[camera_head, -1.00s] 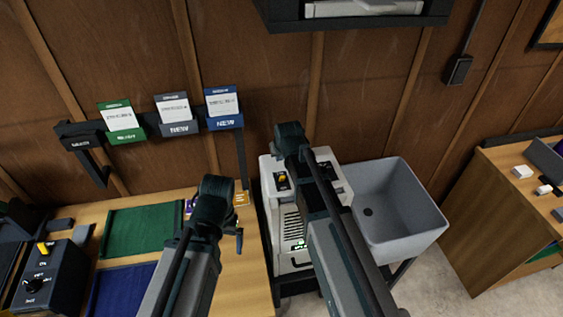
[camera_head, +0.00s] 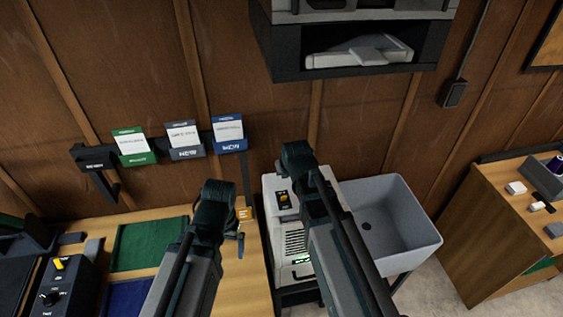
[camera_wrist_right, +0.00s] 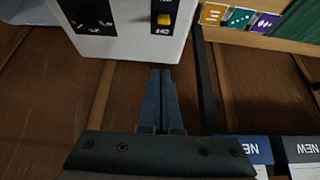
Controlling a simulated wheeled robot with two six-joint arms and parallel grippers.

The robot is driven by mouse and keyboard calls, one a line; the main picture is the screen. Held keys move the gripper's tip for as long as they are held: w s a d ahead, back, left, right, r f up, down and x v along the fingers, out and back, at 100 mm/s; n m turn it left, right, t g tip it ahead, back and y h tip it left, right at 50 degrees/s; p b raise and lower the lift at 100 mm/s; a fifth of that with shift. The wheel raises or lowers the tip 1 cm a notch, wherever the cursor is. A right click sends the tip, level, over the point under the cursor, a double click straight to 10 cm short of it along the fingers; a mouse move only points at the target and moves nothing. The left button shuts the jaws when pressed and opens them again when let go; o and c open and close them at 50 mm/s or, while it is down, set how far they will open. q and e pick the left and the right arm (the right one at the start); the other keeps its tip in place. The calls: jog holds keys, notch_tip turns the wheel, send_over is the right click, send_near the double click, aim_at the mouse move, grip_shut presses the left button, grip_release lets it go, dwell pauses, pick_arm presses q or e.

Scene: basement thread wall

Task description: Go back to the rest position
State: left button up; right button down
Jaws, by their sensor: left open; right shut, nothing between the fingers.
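My left arm comes in from the lower left of the head view, over the wooden worktop. Its gripper (camera_head: 240,244) is mostly hidden behind the dark wrist; a small dark tip shows to the right of it, with nothing seen in it. My right arm reaches up in front of the white machine, its dark end (camera_head: 297,160) near the wall. In the right wrist view, the right gripper (camera_wrist_right: 163,72) has its two fingers together, empty, apparently just short of the white machine's panel with a black knob and orange switch.
The white machine (camera_head: 291,238) stands between worktop (camera_head: 240,290) and grey sink (camera_head: 392,215). Green, grey and blue card holders (camera_head: 185,140) hang on the wall. A dark shelf (camera_head: 350,62) juts out above. A control box (camera_head: 62,285) is lower left; another wooden bench (camera_head: 490,230) is right.

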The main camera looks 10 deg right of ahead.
jog(key=s+a+f+n+g+b, duration=0.1)
jog(key=s+a+f+g+b, duration=0.1)
jog(key=s, duration=0.5)
jog(key=s+a+f+n+g+h+b, duration=0.1)
jog(key=s+a+f+g+b, duration=0.1)
jog(key=s+a+f+b, duration=0.2)
jog(key=s+a+f+n+g+b, duration=0.1)
jog(key=s+a+f+g+b, duration=0.1)
jog(key=s+f+b, duration=0.3)
jog(key=s+a+f, duration=0.1)
jog(key=s+f, duration=0.2)
jog(key=s, duration=0.2)
jog(key=shift+a+f+n+g, duration=0.25)
jog(key=shift+a+n+g, duration=0.05)
jog(key=shift+a+n, duration=0.1)
